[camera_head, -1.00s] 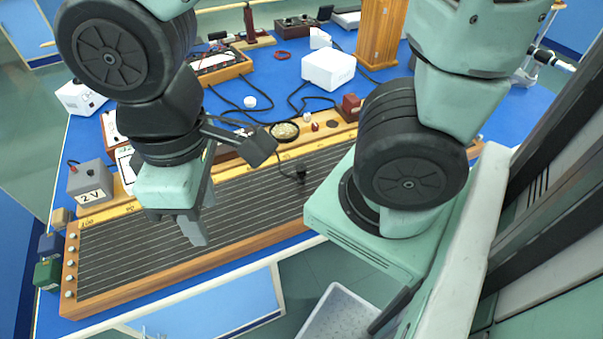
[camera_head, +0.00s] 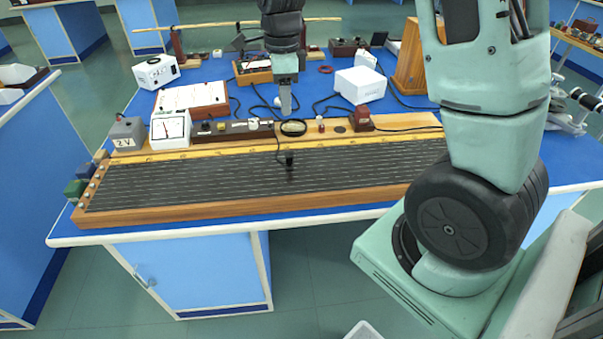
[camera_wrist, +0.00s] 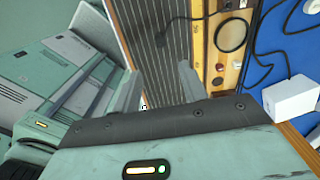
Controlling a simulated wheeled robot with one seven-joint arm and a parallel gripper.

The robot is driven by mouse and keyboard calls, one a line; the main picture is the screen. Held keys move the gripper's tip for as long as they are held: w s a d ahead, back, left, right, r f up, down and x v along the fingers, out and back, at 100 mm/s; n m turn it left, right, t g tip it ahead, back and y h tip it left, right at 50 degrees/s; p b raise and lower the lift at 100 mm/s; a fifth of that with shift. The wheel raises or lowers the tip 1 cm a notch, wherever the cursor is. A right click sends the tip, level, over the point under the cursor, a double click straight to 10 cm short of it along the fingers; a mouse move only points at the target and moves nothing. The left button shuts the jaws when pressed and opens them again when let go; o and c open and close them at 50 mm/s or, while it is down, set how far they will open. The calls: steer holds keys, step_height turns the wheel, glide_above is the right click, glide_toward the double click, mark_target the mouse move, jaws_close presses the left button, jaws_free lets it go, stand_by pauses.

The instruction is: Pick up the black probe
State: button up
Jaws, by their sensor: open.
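The black probe (camera_head: 289,160) stands upright on the dark ruled potentiometer board (camera_head: 180,193), right of the board's middle. A thin black cable runs from its top toward the back strip. In the wrist view the probe (camera_wrist: 161,39) is small and dark, on the lined board beyond my fingertips. My gripper (camera_head: 286,105) points down above the back of the bench, behind the probe in the head view and apart from it. In the wrist view my gripper (camera_wrist: 157,88) has its two fingers spread with nothing between them.
Behind the board are a white dial meter (camera_head: 170,129), a 2 V box (camera_head: 127,134), a round black ring (camera_head: 293,128) and a dark red block (camera_head: 362,118). A white box (camera_head: 360,85) stands farther back. Loose cables lie on the blue bench top.

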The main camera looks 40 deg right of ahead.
steer(key=p, duration=0.1)
glide_toward(289, 155)
steer(key=f, duration=0.5)
steer(key=shift+w+f, duration=0.1)
steer(key=shift+w, duration=0.1)
steer(key=shift+s+f+p, duration=0.15)
steer(key=shift+f+p, duration=0.65)
steer(key=shift+f, duration=1.95)
jaws_close()
